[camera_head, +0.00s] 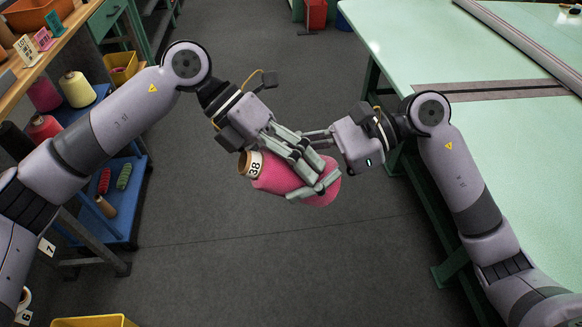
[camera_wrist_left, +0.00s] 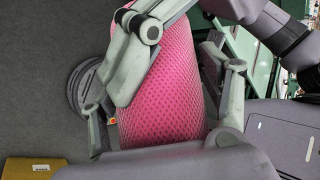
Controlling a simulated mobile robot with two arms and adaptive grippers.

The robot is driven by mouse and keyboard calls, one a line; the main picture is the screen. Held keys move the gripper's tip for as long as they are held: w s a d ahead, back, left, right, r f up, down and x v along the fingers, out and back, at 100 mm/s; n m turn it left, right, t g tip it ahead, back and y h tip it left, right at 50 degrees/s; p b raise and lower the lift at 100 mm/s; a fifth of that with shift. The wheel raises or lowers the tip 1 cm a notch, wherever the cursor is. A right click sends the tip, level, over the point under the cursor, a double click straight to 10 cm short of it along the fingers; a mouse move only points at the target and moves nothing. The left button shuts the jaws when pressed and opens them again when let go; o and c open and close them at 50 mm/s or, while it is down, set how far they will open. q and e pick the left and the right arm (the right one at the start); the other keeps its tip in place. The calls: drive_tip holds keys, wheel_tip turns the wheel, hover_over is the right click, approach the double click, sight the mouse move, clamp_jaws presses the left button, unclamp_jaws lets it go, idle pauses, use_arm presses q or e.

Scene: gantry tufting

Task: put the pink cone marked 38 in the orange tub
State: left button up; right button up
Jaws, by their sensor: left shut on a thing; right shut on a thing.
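The pink cone (camera_head: 277,176) hangs in the air over the floor between my two arms, lying tilted on its side. Its bare tube end with the label 38 points left. My left gripper (camera_head: 307,172) is shut around it from above. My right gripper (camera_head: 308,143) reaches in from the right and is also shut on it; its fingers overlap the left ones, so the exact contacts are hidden. In the left wrist view the pink cone (camera_wrist_left: 160,85) fills the middle between the fingers. An orange tub (camera_head: 36,10) stands on the shelf top at the upper left.
A wooden shelf rack with cream, red and pink cones (camera_head: 77,89) stands at the left, with a blue tray (camera_head: 122,227) below. A yellow bin (camera_head: 93,321) is at the bottom left. A green table (camera_head: 480,60) fills the right. The floor between is clear.

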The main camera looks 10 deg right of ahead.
use_arm(q)
drive_tip(key=shift+a+f, duration=0.1)
drive_tip(key=shift+f, duration=0.2)
drive_tip(key=c, duration=0.4)
drive_tip(key=o, duration=1.2)
drive_tip(key=shift+o, duration=0.2)
drive_tip(key=shift+r, duration=0.1)
